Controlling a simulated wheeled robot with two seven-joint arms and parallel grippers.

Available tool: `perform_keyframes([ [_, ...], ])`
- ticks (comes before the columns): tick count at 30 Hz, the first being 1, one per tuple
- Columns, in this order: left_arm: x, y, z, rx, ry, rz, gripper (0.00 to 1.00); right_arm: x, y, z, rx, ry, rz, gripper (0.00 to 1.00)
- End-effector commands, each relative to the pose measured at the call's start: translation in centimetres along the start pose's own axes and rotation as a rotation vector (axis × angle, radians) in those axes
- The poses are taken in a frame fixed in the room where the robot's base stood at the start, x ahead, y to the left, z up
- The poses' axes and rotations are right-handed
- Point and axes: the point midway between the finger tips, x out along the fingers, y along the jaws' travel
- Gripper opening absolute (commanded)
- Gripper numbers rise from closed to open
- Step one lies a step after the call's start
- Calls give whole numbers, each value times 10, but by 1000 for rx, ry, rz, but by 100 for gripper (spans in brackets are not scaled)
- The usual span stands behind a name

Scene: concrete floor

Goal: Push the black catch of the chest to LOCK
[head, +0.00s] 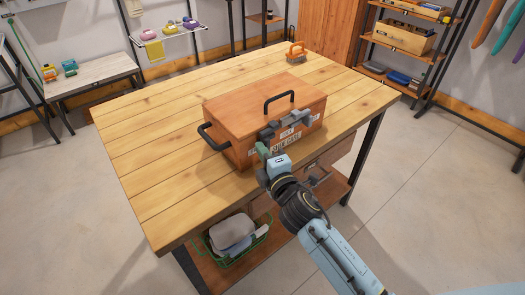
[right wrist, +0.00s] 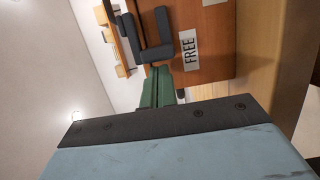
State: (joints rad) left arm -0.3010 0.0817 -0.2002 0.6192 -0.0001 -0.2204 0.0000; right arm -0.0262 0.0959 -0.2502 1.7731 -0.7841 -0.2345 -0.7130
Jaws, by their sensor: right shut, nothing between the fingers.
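The wooden chest (head: 235,107) stands on the workbench, lid down, with a black handle on top and another on its left side. Dark catch parts (head: 270,132) sit along the upper front edge. In the right wrist view, the dark catch parts (right wrist: 153,53) lie just ahead of my fingers, beside a white label reading FREE (right wrist: 189,50). My right gripper (head: 263,150) is shut and empty, its green fingers at the chest's front, left of the middle. The fingertips (right wrist: 160,74) are very close to the dark parts; contact is unclear. My left gripper is not in view.
The plank workbench (head: 150,150) is clear to the left of the chest. An orange-handled tool (head: 296,52) lies at its far corner. A green basket (head: 240,238) sits on the lower shelf. Shelving (head: 420,50) stands at the back right.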

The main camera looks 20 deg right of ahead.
Motion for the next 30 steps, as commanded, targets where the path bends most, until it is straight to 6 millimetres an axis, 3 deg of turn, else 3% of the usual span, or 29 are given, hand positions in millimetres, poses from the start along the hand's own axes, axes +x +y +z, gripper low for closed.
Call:
perform_keyframes([
  [7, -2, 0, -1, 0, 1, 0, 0, 1, 0, 6, -2, -1, -1, 0],
  [15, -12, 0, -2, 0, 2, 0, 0, 14, 1, 55, -5, -3, -1, 0],
  [18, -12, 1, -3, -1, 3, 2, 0, 15, 1, 62, -1, -2, 1, 0],
  [30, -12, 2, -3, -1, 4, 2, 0, 16, 0, 62, 0, -5, 1, 0],
])
